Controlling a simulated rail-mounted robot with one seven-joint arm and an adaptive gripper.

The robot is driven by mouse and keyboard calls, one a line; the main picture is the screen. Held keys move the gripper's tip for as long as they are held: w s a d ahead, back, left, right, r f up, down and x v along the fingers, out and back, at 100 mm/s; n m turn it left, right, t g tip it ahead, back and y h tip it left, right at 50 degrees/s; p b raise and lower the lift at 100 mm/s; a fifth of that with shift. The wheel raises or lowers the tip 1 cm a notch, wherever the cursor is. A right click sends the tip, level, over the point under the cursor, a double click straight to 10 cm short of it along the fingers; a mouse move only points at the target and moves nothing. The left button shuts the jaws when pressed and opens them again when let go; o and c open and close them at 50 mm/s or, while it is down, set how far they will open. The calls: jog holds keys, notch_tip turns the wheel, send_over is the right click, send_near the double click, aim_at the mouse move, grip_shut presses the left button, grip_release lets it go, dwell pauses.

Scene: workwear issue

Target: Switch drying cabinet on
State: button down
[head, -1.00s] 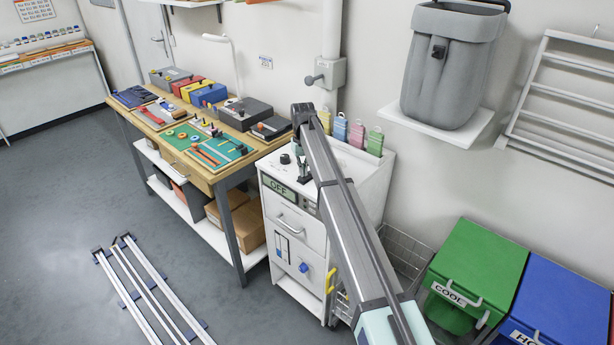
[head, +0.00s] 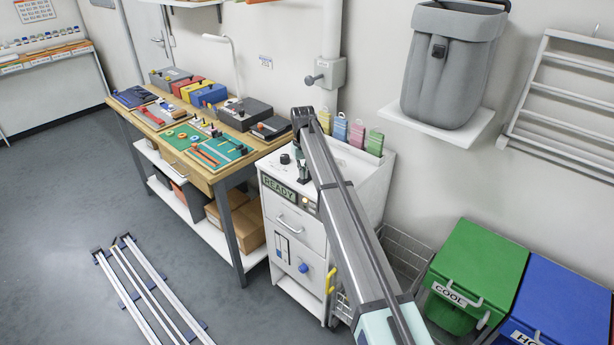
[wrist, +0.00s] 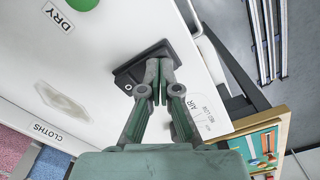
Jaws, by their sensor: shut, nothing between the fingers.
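The white drying cabinet (head: 300,240) stands at the right end of the workbench. Its display (head: 279,188) reads READY, and a small light beside it glows. My gripper (head: 303,176) points down at the cabinet's top, which also shows in the wrist view (wrist: 115,110). In the wrist view my gripper (wrist: 156,92) is shut and empty, its fingertips at a dark switch plate (wrist: 130,76). The fingers hide much of the switch, so I cannot tell whether they touch it. A green round button (wrist: 84,3) sits near a DRY label.
A black knob (head: 285,159) stands on the cabinet top. The workbench (head: 165,145), full of trays and boxes, adjoins on the left. Green (head: 478,258) and blue (head: 560,290) bins stand at right. Metal rails (head: 150,290) lie on the floor.

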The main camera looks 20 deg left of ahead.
jog(key=shift+r+p, duration=1.45)
jog(key=shift+r, duration=2.1)
jog(key=shift+f, duration=0.1)
